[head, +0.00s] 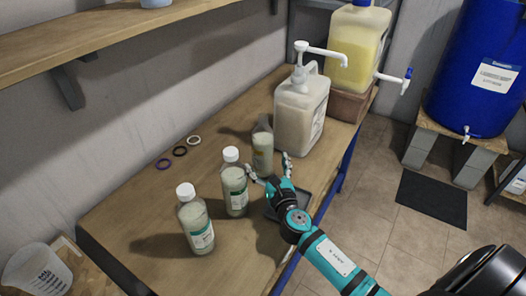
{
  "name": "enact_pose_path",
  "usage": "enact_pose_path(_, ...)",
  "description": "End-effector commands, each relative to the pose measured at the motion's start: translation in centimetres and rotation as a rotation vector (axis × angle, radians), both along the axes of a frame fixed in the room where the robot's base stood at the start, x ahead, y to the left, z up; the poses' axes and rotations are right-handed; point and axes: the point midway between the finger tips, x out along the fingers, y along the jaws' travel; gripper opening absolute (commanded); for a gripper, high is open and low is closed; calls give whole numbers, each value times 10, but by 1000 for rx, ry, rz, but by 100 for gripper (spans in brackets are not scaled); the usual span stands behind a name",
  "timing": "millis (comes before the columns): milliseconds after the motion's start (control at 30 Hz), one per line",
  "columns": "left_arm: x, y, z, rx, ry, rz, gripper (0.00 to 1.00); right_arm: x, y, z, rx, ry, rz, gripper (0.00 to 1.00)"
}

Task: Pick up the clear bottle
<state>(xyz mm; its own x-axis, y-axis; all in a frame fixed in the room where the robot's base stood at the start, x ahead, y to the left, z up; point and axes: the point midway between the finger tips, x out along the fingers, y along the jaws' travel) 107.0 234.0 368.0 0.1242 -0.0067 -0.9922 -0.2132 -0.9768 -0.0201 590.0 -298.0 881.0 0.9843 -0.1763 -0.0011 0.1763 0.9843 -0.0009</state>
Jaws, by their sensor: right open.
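An uncapped clear bottle (263,150) with a greenish tint stands upright on the wooden table (130,210). Two similar bottles with white caps and labels stand nearer: one at the middle (234,188) and one at the front left (196,226). My right gripper (269,170) reaches in from the lower right on a teal arm. Its fingers are spread open at the near side of the uncapped bottle, near its base. I cannot tell whether they touch it. The middle capped bottle stands close to the left finger. My left gripper is not in view.
A large pump jug (298,115) stands just behind the bottle. A yellow-filled container (357,48) with a tap is at the far end. A dark tray (300,203) lies partly under my gripper. Three rings (180,151) lie near the wall. A measuring jug (38,270) is lower left.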

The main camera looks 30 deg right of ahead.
Motion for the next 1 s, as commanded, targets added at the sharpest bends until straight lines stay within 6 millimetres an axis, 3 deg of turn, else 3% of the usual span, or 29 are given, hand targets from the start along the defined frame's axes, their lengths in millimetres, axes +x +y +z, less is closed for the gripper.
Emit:
enact_pose_path(300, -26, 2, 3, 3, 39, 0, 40, 42, -9, 6, 1, -2, 0, 89)
enact_pose_path(600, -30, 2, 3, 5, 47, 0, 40, 46, -10, 6, 1, -1, 0, 88)
enact_pose_path(1000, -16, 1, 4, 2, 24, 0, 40, 46, -10, 6, 0, -1, 0, 36)
